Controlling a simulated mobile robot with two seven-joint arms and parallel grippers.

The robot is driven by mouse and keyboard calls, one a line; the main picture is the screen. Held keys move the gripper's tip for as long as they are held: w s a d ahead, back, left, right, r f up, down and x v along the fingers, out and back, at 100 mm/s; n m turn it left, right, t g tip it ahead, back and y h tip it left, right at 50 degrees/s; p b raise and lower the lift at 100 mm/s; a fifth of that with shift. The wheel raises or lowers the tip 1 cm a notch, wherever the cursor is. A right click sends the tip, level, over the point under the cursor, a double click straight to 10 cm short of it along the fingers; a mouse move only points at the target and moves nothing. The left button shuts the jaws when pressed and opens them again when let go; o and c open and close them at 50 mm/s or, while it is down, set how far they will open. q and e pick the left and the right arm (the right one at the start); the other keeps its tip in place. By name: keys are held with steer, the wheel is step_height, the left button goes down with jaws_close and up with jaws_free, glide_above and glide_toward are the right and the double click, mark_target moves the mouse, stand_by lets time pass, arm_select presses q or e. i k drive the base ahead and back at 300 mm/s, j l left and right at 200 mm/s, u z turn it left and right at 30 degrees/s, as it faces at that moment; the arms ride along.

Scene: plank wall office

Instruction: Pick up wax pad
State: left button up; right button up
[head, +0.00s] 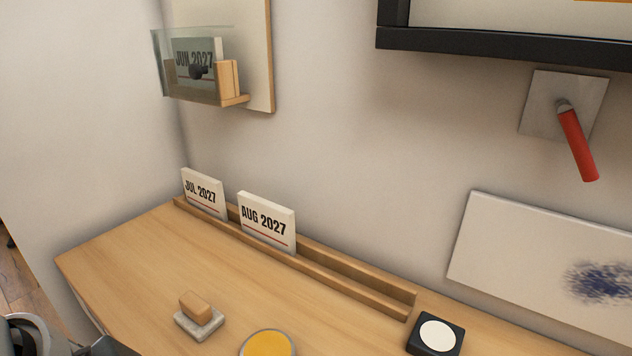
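A round yellow pad in a grey rim (268,344) lies on the wooden desk at the bottom edge, partly cut off; it looks like the wax pad, though no label shows. Left of it, a tan block (195,304) rests on a pale grey stone-like base (200,322). Grey and dark parts of my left arm show in the bottom left corner. The dark piece there may be my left gripper (108,347), left of the pad and apart from it; its fingertips are cut off. My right gripper is out of view.
A wooden rail (330,284) along the desk's back holds cards reading JUL 2027 (204,193) and AUG 2027 (267,222). A black square with a white disc (436,335) sits right. A red lever (578,145) is on the wall. The desk's left part is clear.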

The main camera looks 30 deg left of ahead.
mark_target(196, 316)
steer(key=k+u, duration=0.15)
steer(key=u, duration=1.3)
